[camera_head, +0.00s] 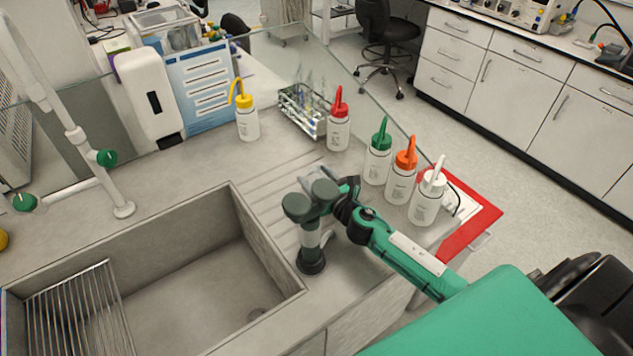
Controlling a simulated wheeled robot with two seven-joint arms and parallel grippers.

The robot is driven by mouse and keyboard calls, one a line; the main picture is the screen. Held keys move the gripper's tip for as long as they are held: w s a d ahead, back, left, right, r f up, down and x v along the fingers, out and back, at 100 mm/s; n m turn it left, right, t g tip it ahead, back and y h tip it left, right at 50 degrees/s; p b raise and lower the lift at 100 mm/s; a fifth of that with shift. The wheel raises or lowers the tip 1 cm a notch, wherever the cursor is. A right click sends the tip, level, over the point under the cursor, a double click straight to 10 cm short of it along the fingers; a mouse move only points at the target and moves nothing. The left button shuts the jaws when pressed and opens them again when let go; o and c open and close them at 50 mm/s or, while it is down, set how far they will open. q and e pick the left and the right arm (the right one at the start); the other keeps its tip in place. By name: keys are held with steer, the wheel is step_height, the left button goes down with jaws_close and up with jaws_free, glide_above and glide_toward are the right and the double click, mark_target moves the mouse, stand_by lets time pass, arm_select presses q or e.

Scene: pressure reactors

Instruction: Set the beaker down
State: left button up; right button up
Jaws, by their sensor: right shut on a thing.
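My right arm comes in from the lower right, and its wrist points down over the counter strip just right of the sink. My right gripper (311,264) is at the lower end of the wrist, seen from above, close over the counter near the sink's right rim. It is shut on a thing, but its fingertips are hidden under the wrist. I cannot make out the beaker; the wrist and gripper hide what is held. I cannot tell whether it touches the counter (200,168). My left gripper is not in view.
The sink (190,300) with a wire rack (75,310) lies left of the gripper. Green (378,160), orange (401,182) and white-capped (428,200) bottles stand to its right. A red-capped bottle (339,128) and tube rack (303,112) stand behind.

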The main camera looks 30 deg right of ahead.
steer(key=shift+f, duration=0.35)
steer(key=shift+f, duration=0.1)
steer(key=o, duration=1.1)
steer(key=shift+c, duration=0.2)
steer(key=shift+s, duration=0.1)
steer(key=s, duration=0.3)
steer(key=s+d+b, duration=0.1)
steer(key=s, duration=0.3)
steer(key=s+b, duration=0.1)
steer(key=s, duration=0.2)
steer(key=shift+s+d, duration=0.25)
steer(key=shift+s, duration=0.15)
steer(key=shift+s+b, duration=0.35)
steer(key=shift+s, duration=0.1)
